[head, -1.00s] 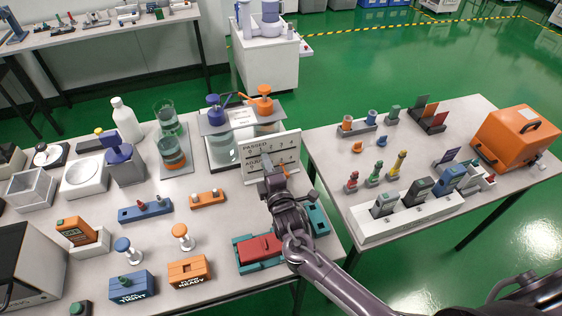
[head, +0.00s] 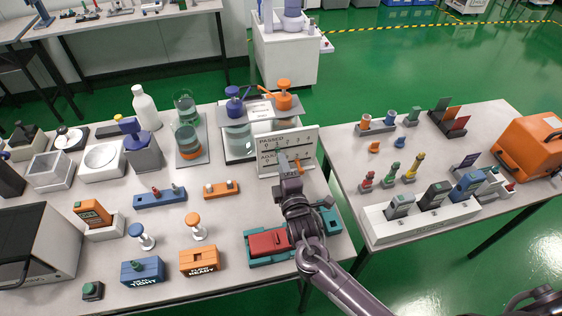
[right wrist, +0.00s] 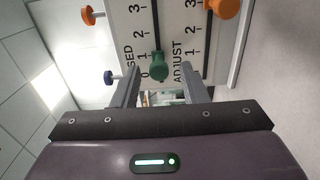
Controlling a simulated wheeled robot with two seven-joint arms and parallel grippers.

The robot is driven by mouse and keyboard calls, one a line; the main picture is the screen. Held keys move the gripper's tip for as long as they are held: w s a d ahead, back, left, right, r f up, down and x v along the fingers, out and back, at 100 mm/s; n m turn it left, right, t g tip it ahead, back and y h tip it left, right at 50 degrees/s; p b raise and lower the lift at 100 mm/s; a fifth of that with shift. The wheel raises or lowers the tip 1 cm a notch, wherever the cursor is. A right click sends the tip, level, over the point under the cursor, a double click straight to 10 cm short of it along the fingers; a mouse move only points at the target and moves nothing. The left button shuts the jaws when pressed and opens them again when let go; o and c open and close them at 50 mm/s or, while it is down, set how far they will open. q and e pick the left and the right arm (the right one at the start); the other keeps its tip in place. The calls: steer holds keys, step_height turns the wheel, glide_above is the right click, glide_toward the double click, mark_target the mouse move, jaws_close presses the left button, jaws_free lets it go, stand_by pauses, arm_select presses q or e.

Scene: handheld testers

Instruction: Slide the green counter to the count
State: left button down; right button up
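The white board (head: 302,138) marked PASSED and ADJUST stands at the back right of the left table. My right gripper (right wrist: 160,72) is open, a finger on each side of the green counter, with gaps visible. In the head view my right gripper (head: 288,163) covers the counter. An orange knob (right wrist: 222,8) sits on the ADJUST row near 3. My left gripper is out of view.
Blue (head: 236,92) and orange (head: 284,86) pumps stand behind the board. A red block in a teal tray (head: 262,260) lies beside my right arm. A second table (head: 420,140) with testers stands to the right, across a gap.

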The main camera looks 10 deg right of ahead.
steer(key=s, duration=0.5)
steer(key=shift+s+d, duration=0.1)
steer(key=shift+s, duration=0.1)
stand_by(0.3)
